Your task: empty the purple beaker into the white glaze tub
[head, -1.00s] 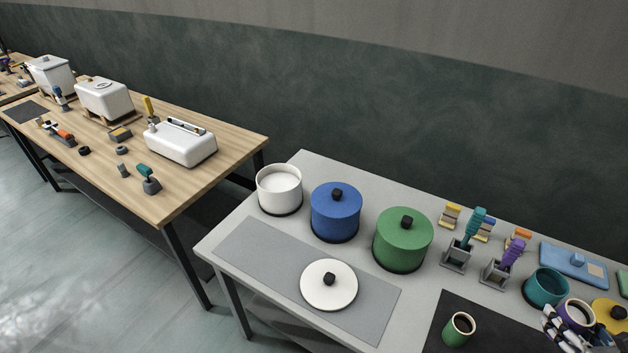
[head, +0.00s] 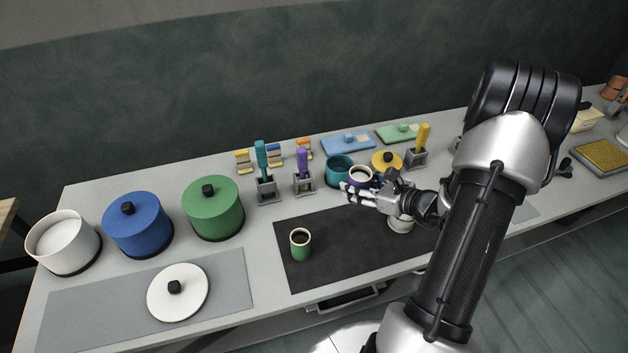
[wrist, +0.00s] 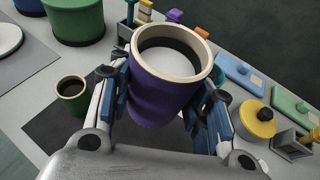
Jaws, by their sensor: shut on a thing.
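The purple beaker (wrist: 165,95) has a cream rim and stands upright between the fingers of my gripper (wrist: 165,110), which is shut on it. Something pale shows inside it. In the head view the beaker (head: 359,181) is at the back edge of the dark mat, just right of a teal pot; I cannot tell how far it is off the table. The white glaze tub (head: 69,255) stands open at the far left with pale glaze inside. Its likely lid, white with a black knob (head: 178,291), lies on the grey mat.
Blue (head: 138,226) and green (head: 213,209) lidded tubs stand right of the white tub. A green cup (head: 301,250) with dark contents stands on the dark mat (head: 345,256). The teal pot (head: 338,170), tool holders (head: 304,184) and a yellow lidded pot (head: 386,163) stand near my gripper.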

